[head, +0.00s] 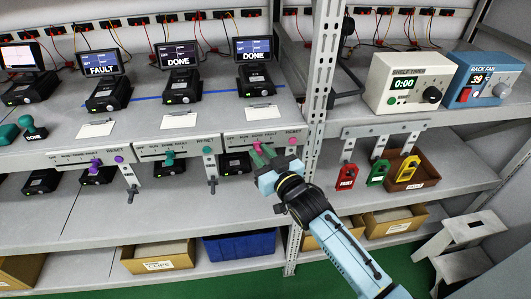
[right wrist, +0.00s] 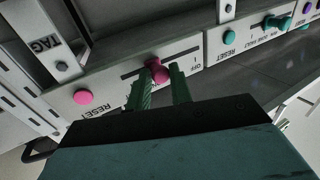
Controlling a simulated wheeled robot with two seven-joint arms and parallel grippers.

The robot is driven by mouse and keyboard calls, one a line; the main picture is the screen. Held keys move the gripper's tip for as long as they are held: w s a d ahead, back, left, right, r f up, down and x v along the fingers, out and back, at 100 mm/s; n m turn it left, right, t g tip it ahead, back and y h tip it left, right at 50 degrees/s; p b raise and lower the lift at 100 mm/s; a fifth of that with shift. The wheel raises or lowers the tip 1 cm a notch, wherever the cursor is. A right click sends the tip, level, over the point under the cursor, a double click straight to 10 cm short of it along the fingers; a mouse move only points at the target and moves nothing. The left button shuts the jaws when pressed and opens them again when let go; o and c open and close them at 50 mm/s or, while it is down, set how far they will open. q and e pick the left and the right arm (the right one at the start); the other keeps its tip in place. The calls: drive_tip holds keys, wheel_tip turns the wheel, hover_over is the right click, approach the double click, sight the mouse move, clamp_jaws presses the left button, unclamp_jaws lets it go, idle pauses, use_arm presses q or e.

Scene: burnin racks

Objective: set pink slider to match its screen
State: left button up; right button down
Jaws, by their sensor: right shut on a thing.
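The pink slider (right wrist: 157,70) sits in the slot of the rightmost control panel (head: 236,160), roughly mid-slot in the right wrist view. My right gripper (head: 259,153) is shut on it, with one green finger on each side; the fingers also show in the right wrist view (right wrist: 161,86). In the head view the fingers cover most of the slider, and its exact label mark is hard to read. The screen (head: 252,49) above this panel reads DONE. A pink reset button (head: 292,141) is at the panel's right end. My left gripper is not in view.
Neighbouring panels hold a teal slider (head: 169,158) and a purple slider (head: 95,166). Other screens read DONE (head: 177,55) and FAULT (head: 101,64). A perforated rack post (head: 318,90) stands right of my gripper. Hanging tags (head: 346,177) are further right.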

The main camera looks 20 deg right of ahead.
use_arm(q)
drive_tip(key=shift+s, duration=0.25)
use_arm(e)
drive_tip(key=shift+a, duration=0.1)
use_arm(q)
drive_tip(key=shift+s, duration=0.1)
use_arm(e)
drive_tip(key=c, duration=1.3)
unclamp_jaws()
drive_tip(key=shift+c, duration=0.2)
drive_tip(key=shift+s, duration=0.1)
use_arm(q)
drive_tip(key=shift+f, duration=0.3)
use_arm(e)
drive_tip(key=v, duration=1.3)
drive_tip(key=shift+s, duration=0.15)
